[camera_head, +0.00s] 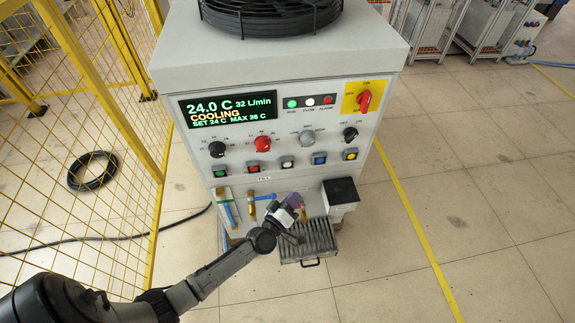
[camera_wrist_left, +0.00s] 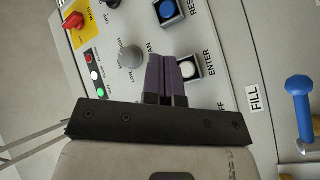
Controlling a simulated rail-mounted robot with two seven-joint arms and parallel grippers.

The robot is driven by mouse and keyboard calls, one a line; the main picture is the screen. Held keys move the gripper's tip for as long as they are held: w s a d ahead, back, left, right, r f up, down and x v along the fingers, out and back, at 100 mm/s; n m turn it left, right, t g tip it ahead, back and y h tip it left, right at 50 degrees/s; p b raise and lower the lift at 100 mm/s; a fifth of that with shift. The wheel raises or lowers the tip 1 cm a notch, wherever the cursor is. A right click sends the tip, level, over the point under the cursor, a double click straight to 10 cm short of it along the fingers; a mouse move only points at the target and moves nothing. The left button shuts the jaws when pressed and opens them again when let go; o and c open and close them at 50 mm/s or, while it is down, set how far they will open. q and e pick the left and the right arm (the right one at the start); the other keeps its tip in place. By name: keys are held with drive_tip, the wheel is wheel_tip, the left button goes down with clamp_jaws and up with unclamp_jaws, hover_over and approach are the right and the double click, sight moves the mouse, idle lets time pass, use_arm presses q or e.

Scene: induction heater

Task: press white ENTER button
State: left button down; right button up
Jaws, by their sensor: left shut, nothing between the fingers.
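The white ENTER button (camera_head: 287,162) is the middle one in the row of square buttons on the machine's front panel. In the left wrist view the white button (camera_wrist_left: 188,68) has a dark frame and the label ENTER beside it. My left gripper (camera_head: 295,199) is shut and empty, just below the button row in the head view. In the left wrist view its purple fingertips (camera_wrist_left: 164,58) lie just left of the white button and partly overlap its frame. I cannot tell whether they touch the panel. My right gripper is in neither view.
The blue button (camera_head: 319,158) and red button (camera_head: 254,166) flank the white one. Above are several knobs and the lit display (camera_head: 228,109) reading COOLING. Below are a blue-handled valve (camera_head: 262,197) and a grated tray (camera_head: 305,241). A yellow fence (camera_head: 75,165) stands left.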

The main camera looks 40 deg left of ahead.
sight(287, 164)
use_arm(q)
drive_tip(key=w+a+b, duration=0.3)
drive_tip(key=w+a, duration=0.2)
drive_tip(key=a, duration=0.1)
drive_tip(key=shift+w+a+b, duration=0.25)
drive_tip(key=shift+a+b, duration=0.05)
drive_tip(key=shift+a, duration=0.1)
idle(0.3)
idle(0.8)
idle(0.6)
drive_tip(key=shift+w+a, duration=0.15)
drive_tip(key=shift+a, duration=0.05)
idle(0.5)
drive_tip(key=shift+w+a, duration=0.15)
